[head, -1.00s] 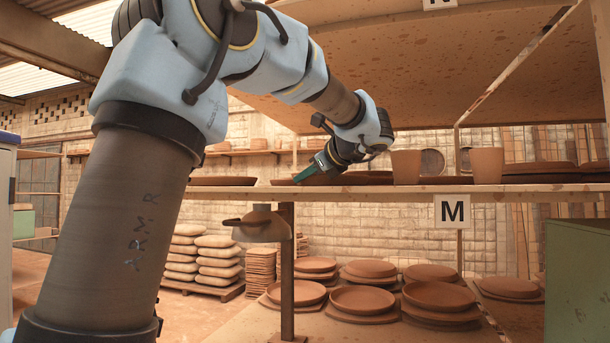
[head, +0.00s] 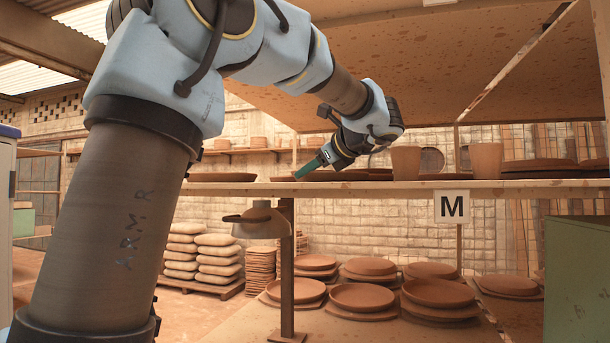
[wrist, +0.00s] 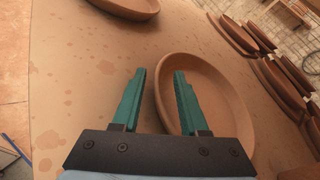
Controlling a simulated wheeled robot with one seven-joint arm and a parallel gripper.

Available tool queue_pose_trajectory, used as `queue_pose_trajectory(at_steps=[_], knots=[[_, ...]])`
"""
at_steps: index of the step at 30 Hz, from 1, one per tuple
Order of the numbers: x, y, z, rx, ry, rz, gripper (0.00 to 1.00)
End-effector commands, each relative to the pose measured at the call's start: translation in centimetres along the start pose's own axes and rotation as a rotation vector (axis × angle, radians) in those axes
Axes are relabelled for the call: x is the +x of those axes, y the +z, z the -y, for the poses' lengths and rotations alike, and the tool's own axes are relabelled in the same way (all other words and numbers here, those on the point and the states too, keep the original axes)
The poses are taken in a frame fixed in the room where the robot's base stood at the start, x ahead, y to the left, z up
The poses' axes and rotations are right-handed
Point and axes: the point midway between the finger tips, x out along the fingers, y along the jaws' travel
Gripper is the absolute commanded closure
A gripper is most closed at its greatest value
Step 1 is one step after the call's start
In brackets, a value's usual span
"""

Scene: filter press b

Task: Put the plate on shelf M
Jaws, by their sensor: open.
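A reddish-brown round plate (wrist: 205,95) lies on the shelf board in the wrist view. My gripper (wrist: 160,75) is open over its near left rim. The right finger overlaps the plate's inside in the picture and the left finger is outside it; the rim shows between them. I cannot tell whether the fingers touch it. In the head view my gripper (head: 297,175) points down left at the board of shelf M (head: 400,190), which bears a white M label. A plate there (head: 345,176) shows nearly edge-on, partly behind the gripper.
Another plate (head: 222,177) lies further left on the board. Two clay cups (head: 406,163) and stacked plates (head: 540,168) stand to the right. Plate stacks (head: 362,298) fill the lower level. A sloping board (head: 420,60) hangs above. Bare board shows left in the wrist view.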

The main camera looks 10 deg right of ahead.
Motion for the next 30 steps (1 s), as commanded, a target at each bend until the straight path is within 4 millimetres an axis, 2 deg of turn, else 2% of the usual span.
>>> queue_pose_trajectory(at_steps=[9,15,20,30], knots=[[-6.7,-0.3,0.0,-0.001,-0.004,-0.002,0.57],[-9.1,-0.1,0.0,-0.001,-0.002,0.0,0.57],[-9.7,-0.1,0.0,0.0,0.001,0.0,0.57],[-9.7,0.0,0.0,0.0,0.001,0.0,0.57]])
